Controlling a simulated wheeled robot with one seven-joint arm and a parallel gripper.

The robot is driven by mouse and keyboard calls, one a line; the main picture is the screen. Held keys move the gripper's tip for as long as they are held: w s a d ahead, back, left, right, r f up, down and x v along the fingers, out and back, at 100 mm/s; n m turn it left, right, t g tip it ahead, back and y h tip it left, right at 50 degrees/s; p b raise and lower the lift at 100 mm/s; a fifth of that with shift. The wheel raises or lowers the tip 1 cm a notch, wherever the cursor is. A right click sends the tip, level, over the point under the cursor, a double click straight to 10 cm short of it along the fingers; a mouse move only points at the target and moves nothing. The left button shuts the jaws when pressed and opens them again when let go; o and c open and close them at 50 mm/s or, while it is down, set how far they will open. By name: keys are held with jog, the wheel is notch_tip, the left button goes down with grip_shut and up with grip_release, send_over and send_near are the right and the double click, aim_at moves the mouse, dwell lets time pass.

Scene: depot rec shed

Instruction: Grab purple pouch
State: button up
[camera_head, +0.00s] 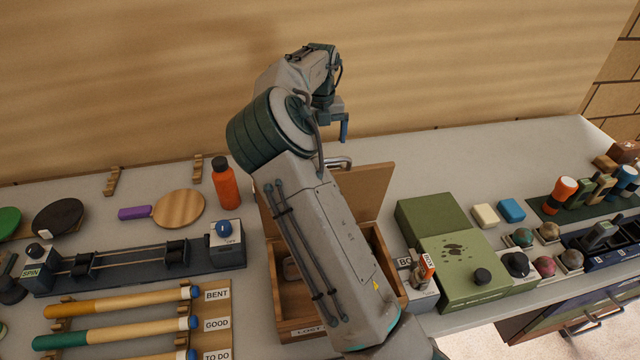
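I see no purple pouch in the head view. The only purple thing is the handle of a wooden paddle (180,209) lying flat on the left of the counter. My gripper (343,130) hangs above the back of the counter, near the wall, beyond an open wooden box. Only its side and a blue finger show, so I cannot tell whether it is open or shut. The wooden box (262,275), with a partly covered label on its front, has its lid raised. My arm crosses in front of it and hides much of its inside; a small brownish item shows at its left.
An orange bottle (227,188) stands left of the box. A green case (455,245) and a small labelled box (422,290) stand to its right.

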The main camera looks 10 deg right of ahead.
notch_tip(320, 180, down, 8)
jog(key=shift+f+p, duration=0.25)
jog(key=shift+p, duration=0.4)
jog(key=shift+s+a+f+p, duration=0.15)
jog(key=shift+f+p, duration=0.4)
jog(key=shift+f, duration=0.8)
jog(key=shift+s+d+f+p, duration=0.1)
jog(key=shift+f+p, duration=0.4)
jog(key=shift+f, duration=0.85)
jog(key=c, duration=0.6)
